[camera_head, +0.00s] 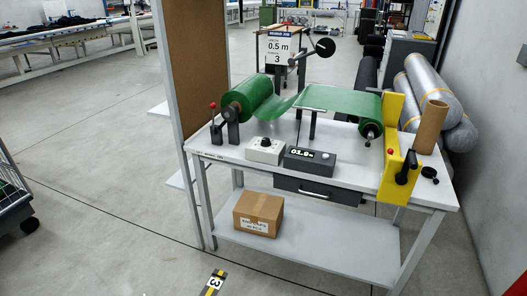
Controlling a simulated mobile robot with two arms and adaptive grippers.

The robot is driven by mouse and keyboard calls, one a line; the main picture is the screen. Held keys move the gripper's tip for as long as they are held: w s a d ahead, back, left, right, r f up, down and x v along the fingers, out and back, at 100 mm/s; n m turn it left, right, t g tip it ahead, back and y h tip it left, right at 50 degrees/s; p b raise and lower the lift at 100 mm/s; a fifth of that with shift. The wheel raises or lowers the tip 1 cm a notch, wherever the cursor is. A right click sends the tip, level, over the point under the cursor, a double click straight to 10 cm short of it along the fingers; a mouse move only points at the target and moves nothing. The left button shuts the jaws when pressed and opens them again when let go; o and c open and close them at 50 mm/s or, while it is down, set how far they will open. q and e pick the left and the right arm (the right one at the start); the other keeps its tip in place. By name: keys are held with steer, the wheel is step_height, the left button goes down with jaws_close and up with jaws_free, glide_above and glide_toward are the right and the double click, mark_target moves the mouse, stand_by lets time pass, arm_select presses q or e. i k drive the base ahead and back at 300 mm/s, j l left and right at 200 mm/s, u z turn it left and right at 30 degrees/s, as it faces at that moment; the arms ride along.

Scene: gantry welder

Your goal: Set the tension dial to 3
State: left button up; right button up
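A small light-grey box (265,151) stands on the near edge of the workbench (225,152). I cannot tell for sure that this is the tension dial. To its right is a dark box with a lit digital display (301,153), which seems to read about 01.9 m. Neither of my grippers is in view.
Green sheet (340,101) runs between two rollers over the bench. A red-knobbed lever (212,107) stands at the left, a yellow crank unit (393,150) at the right. A brown panel (198,60) rises at the bench's left end. A cardboard box (258,212) sits on the lower shelf.

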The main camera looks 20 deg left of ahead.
mark_target(265, 143)
steer(key=i+j+u, duration=0.15)
steer(key=i+j, duration=0.35)
steer(key=i+j+u, duration=0.2)
steer(key=i+j, duration=0.25)
steer(key=i, duration=0.3)
